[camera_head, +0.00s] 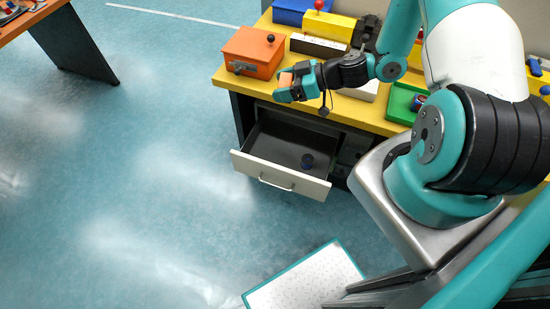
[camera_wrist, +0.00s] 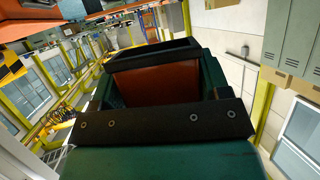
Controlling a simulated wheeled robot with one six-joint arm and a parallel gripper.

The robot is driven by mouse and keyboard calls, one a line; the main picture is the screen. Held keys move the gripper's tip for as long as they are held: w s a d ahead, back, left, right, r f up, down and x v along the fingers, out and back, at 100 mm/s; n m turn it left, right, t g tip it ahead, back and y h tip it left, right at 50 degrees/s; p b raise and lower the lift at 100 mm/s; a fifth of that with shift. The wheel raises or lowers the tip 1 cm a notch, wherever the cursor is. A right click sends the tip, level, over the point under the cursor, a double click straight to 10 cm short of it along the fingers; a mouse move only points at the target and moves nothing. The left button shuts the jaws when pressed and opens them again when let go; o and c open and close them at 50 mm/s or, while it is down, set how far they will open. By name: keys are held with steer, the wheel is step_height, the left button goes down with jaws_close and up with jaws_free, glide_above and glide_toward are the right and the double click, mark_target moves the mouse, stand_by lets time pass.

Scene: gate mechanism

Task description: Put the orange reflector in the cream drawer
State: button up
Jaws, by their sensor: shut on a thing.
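My gripper (camera_head: 286,86) is shut on the orange reflector (camera_head: 286,78). It holds it above the open drawer's back part, near the bench's front edge in the picture. In the wrist view the orange reflector (camera_wrist: 155,95) fills the space between the dark jaws. Its far side is hidden by them.
On the yellow bench (camera_head: 222,79) stand an orange box (camera_head: 253,52) with a dark knob, a yellow box (camera_head: 328,25), a blue box (camera_head: 290,12) and a green tray (camera_head: 398,103). A white speckled panel (camera_head: 305,278) lies at the bottom. The floor left of the drawer is clear.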

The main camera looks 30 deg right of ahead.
steer(key=w+d+f+m+t+h+b, duration=0.1)
steer(key=w+d+f+m+h+b, duration=0.1)
steer(key=f+b, duration=1)
steer(key=w+d+f+m+t+h+b, duration=0.2)
steer(key=f+b, duration=1)
steer(key=b, duration=1.3)
steer(key=w+d+f+m+t+h+b, duration=0.1)
steer(key=w+d+f+m+h+b, duration=0.1)
steer(key=f+b, duration=0.9)
steer(key=w+d+m+b, duration=0.1)
steer(key=d+b, duration=0.1)
steer(key=b, duration=0.5)
steer(key=shift+f+t+h, duration=0.4)
step_height(320, 180, down, 10)
steer(key=b, duration=0.5)
steer(key=shift+w+d, duration=0.1)
steer(key=shift+r, duration=0.15)
steer(key=shift+f+b, duration=0.35)
steer(key=shift+b, duration=0.2)
steer(key=shift+f+b, duration=0.3)
steer(key=shift+b, duration=0.1)
